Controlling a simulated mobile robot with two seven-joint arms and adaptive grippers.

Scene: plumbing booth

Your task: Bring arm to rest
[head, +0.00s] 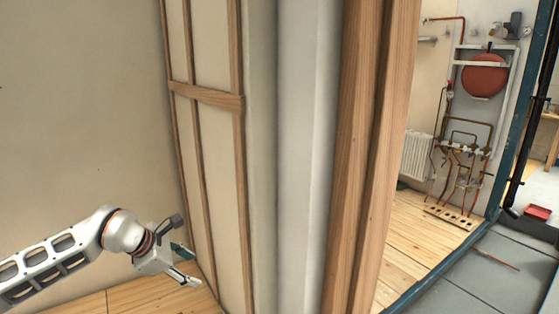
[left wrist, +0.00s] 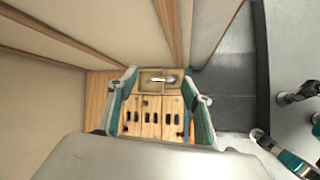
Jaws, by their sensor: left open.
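My left gripper (head: 190,266) is at the end of my left arm, which reaches in from the lower left of the head view. It is in front of a wooden-framed panel wall and above a plank floor. In the left wrist view its two teal-lined fingers (left wrist: 160,76) are spread apart, with nothing held between them.
The framed panel wall (head: 213,150) stands close beyond the gripper. A slotted wooden piece (left wrist: 152,116) shows below, between the fingers. Farther right, a doorway opens on copper pipes, a red round vessel (head: 484,76) and a white radiator (head: 416,155).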

